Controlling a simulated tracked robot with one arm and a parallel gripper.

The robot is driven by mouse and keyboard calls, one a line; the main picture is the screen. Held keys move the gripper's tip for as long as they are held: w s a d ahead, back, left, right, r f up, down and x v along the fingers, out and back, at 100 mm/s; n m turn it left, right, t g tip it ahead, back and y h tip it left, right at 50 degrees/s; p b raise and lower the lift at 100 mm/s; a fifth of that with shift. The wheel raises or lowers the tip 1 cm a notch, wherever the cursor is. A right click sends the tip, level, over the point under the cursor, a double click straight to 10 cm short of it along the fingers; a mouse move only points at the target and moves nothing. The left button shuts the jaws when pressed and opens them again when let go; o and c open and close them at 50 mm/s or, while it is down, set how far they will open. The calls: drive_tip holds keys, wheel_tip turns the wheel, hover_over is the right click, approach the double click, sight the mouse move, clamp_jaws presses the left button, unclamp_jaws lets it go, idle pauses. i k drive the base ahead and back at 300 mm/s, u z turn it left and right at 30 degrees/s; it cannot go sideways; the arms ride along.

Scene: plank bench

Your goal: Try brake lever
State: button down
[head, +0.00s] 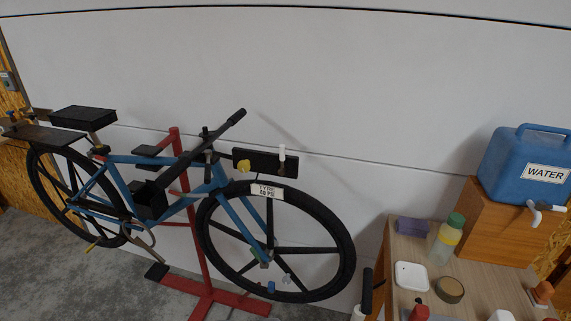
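A blue bicycle (233,212) is held on a red stand (182,185) on the left, its front wheel towards the right. Its black handlebar (225,124) slants up to the right above the frame. I cannot make out a separate brake lever on it. A black block (264,163) with a yellow knob (244,166) and a white upright piece (282,152) sits just right of the handlebar. A label on the front wheel (346,262) reads TYRE 40 PSI. My gripper does not show in the head view.
A plank bench (410,250) at lower right holds a blue WATER container (524,160) on a wooden box (490,217), a green-capped bottle (447,240), a purple block (412,226) and a tape roll (449,290). A pale wall (350,80) stands behind. Grey floor shows at lower left.

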sight(208, 168)
drive_tip(key=u, duration=0.15)
drive_tip(key=i, duration=0.95)
drive_tip(key=z, duration=0.3)
